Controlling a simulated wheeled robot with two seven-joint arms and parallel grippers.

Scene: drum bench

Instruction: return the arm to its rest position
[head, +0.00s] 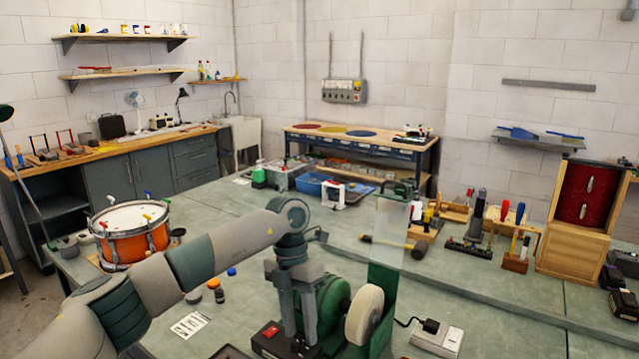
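My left arm (215,252) comes in from the left and reaches over the bench. Its wrist bends down, and my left gripper (297,325) points downward in front of the bench grinder (364,313). The two fingers look apart, with a gap between them and nothing visible held. The fingertips are close to the grinder's dark base with a red switch (271,331); I cannot tell whether they touch it. My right gripper is not in view.
An orange drum (134,243) stands left, behind my arm. A clear shield (390,232) rises above the grinder. A mallet (400,245), tool stands and a wooden cabinet with a red front (585,195) stand right. A white power strip (437,338) lies front right.

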